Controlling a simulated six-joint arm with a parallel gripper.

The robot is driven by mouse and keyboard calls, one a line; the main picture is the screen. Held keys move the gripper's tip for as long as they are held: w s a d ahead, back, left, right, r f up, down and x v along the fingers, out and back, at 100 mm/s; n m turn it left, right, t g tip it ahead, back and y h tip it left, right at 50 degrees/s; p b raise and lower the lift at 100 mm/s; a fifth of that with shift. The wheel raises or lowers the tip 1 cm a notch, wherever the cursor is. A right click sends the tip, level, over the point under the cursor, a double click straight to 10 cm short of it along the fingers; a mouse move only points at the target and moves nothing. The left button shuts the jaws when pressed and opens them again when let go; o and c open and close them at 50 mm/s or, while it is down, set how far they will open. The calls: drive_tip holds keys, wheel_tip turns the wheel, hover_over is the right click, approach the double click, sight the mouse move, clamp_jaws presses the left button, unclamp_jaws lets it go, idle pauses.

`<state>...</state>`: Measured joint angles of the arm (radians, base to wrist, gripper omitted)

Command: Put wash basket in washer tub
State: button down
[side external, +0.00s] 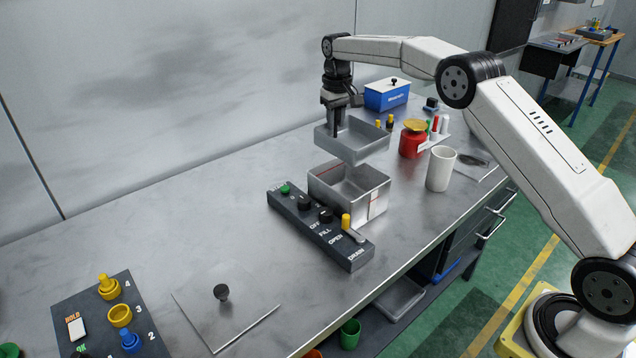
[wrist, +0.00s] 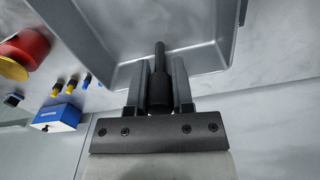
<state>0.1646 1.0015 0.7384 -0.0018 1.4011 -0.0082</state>
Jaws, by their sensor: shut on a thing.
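The wash basket (side external: 362,143) is a shallow grey open tray. My gripper (side external: 337,128) is shut on its dark upright handle and holds it in the air. The washer tub (side external: 352,193) is a square metal box with an open top, standing on the bench below the basket. The basket is above the tub and apart from it, toward the back. In the wrist view my gripper (wrist: 159,90) has its fingers on either side of the black handle post, and the basket (wrist: 130,35) fills the upper middle. The tub is not recognisable in that view.
A control panel (side external: 318,226) with knobs lies along the tub's front left. A white cup (side external: 440,169), a red container with a yellow top (side external: 413,138) and a blue box (side external: 387,95) stand right and behind. A flat plate with a knob (side external: 226,307) lies front left.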

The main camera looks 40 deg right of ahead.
sight(335, 137)
wheel_tip(335, 137, down, 17)
idle(0.9)
drive_tip(key=shift+f, duration=0.1)
drive_tip(key=shift+c, duration=2.4)
unclamp_jaws()
wheel_tip(335, 137, up, 12)
drive_tip(key=shift+r, duration=0.1)
drive_tip(key=shift+a, duration=0.1)
